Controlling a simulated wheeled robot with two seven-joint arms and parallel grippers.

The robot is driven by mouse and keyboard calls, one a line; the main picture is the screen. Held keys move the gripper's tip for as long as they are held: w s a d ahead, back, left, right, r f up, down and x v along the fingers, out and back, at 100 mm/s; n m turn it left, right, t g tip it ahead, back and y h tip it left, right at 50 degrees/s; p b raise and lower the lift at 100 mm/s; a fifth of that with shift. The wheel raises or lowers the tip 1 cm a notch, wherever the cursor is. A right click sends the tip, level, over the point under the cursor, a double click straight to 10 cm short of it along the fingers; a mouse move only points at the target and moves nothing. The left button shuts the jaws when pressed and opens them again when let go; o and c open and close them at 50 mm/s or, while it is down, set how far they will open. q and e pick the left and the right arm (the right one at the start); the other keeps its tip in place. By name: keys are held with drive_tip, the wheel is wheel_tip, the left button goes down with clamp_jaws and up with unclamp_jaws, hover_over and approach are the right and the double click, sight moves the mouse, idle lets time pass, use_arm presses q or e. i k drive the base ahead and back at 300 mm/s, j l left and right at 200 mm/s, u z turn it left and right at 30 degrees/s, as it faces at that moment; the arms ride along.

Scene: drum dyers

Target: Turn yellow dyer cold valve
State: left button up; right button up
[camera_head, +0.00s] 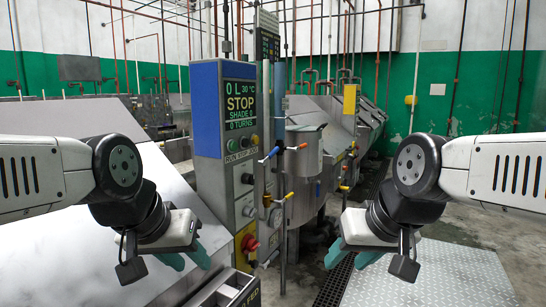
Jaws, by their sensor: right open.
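A blue-handled valve (269,154) sits on the pipes beside the near control panel, which has a blue top. My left gripper (186,261) is open and empty at lower left, in front of the steel dyer. My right gripper (352,258) is open and empty at lower right, over the floor. Neither touches a valve.
The near control panel (225,110) reads STOP, with a red knob (250,244) low down. A vertical pipe (283,235) stands beside it. A steel dyer (70,235) fills the left. A checkered floor plate (450,275) at right is clear.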

sight(275, 151)
drive_tip(key=i+l+u, duration=0.1)
drive_tip(key=i, duration=0.15)
drive_tip(key=i+l+u, duration=0.1)
drive_tip(key=u, duration=0.3)
drive_tip(key=l+u, duration=0.2)
drive_tip(key=u, duration=0.15)
drive_tip(key=i+l+u, duration=0.1)
drive_tip(key=u, duration=0.3)
drive_tip(key=i+l+u, duration=0.1)
drive_tip(key=l+u, duration=0.25)
drive_tip(key=l, duration=0.95)
drive_tip(key=l+u, duration=0.4)
drive_tip(key=l, duration=1.5)
drive_tip(key=k+l, duration=0.1)
drive_tip(key=l, duration=0.6)
drive_tip(key=k+z, duration=0.25)
drive_tip(key=l+z, duration=0.1)
drive_tip(key=z, duration=0.2)
